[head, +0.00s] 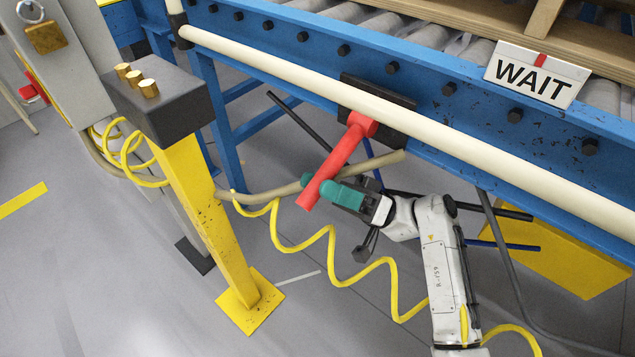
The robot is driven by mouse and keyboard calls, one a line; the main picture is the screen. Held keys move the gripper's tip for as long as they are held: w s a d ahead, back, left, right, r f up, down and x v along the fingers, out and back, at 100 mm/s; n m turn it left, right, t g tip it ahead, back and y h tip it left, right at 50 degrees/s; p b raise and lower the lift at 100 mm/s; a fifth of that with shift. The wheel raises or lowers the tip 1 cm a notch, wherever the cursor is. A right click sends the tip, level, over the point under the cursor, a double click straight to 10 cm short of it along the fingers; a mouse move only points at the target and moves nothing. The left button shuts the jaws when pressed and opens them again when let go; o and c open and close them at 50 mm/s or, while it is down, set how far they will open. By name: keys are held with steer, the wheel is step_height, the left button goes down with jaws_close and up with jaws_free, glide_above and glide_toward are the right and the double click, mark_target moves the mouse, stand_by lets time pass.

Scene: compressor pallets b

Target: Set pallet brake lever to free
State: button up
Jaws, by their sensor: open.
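The red brake lever (338,163) is mounted on a dark plate (400,108) on the blue conveyor frame. It slants down and to the left from its round red hub, its free end lowest. My gripper (323,187) is at the lower part of the lever, coming from the right. Its jaws are open, and one teal finger overlaps the lever's edge. A bit of dark green shows at the lever's other side, perhaps the second finger. I cannot tell whether the fingers touch the lever. A white WAIT sign (537,76) stands on the frame to the right.
A long cream rail (480,151) runs along the conveyor in front of the blue frame (440,80). A yellow post (205,215) with a dark box stands to the left. A coiled yellow hose (330,257) hangs below the lever. Grey floor at lower left is clear.

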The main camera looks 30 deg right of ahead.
steer(key=shift+x, duration=0.95)
jaws_close()
